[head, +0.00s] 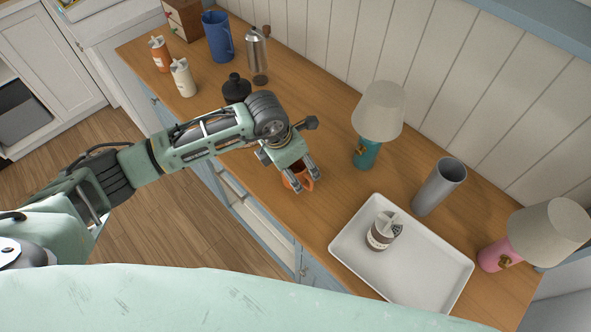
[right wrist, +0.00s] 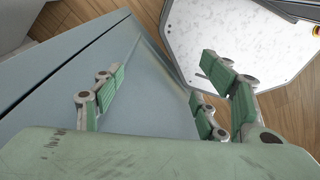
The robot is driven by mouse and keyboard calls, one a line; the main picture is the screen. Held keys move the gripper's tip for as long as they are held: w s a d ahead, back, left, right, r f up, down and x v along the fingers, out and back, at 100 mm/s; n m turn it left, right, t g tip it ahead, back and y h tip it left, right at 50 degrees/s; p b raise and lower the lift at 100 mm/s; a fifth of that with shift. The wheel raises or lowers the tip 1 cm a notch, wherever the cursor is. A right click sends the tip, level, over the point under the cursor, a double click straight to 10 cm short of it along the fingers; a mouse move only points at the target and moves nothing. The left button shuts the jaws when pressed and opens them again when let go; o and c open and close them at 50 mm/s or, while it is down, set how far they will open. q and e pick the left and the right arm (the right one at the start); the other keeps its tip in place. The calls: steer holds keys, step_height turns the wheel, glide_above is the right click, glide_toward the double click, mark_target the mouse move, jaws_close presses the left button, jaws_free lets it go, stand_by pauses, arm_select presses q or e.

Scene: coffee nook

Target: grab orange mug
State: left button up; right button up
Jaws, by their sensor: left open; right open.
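The orange mug (head: 288,183) stands on the wooden counter, partly hidden under my left gripper. My left gripper (head: 305,184) comes from the left and points down at the mug, its fingers open over and beside the rim. The head view does not show clearly whether the fingers touch the mug. My right gripper (right wrist: 160,100) shows only in the right wrist view, open and with nothing between its fingers, away from the mug.
A teal lamp (head: 367,150), a grey cylinder (head: 438,188) and a pink lamp (head: 495,258) stand to the right.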

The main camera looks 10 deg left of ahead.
arm_select(q)
steer(key=shift+c, duration=0.3)
steer(key=c, duration=1.3)
steer(key=shift+c, duration=0.5)
steer(key=shift+r, duration=0.1)
